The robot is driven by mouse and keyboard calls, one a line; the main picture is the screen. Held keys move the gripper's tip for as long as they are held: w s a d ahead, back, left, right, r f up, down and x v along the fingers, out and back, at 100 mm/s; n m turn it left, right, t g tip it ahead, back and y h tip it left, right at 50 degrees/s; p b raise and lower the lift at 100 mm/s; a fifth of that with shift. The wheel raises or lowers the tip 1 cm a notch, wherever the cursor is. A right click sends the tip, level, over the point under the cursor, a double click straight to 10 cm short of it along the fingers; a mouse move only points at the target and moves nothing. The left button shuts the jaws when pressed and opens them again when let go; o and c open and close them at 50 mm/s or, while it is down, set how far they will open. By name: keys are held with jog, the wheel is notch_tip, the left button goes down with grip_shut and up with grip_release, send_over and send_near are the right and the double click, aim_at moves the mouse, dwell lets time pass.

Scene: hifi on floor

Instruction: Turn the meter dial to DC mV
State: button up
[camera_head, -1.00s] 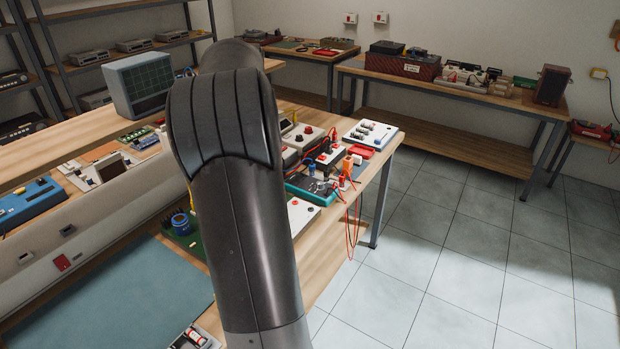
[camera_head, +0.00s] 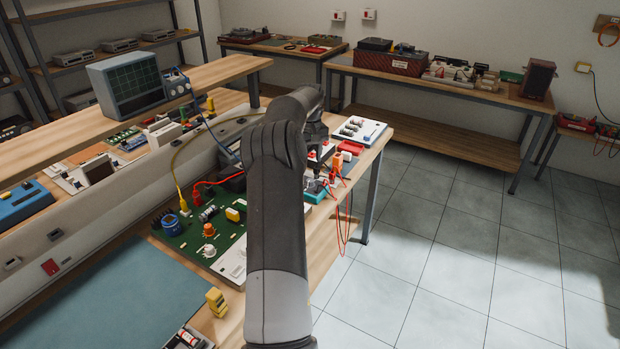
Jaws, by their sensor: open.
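A teal-edged device (camera_head: 318,196), probably the meter, lies near the right edge of the workbench, mostly hidden behind my arm. Its dial and markings cannot be made out. Red leads (camera_head: 343,222) hang over the bench edge beside it. My arm rises through the middle of the view and bends down over that spot. My gripper (camera_head: 316,184) is small and partly hidden at the teal device. It is open; whether it touches the dial cannot be told.
A green circuit board (camera_head: 196,232) with components lies left of my arm. A blue mat (camera_head: 120,300) covers the near bench. A raised shelf (camera_head: 60,150) carries an oscilloscope (camera_head: 127,82). A white panel (camera_head: 360,130) and red tray (camera_head: 350,147) lie beyond the device. The tiled floor at right is clear.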

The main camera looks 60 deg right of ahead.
aim_at(310, 180)
notch_tip(310, 180, down, 9)
jog(key=shift+r, duration=0.15)
jog(key=shift+c, duration=0.5)
jog(key=c, duration=0.9)
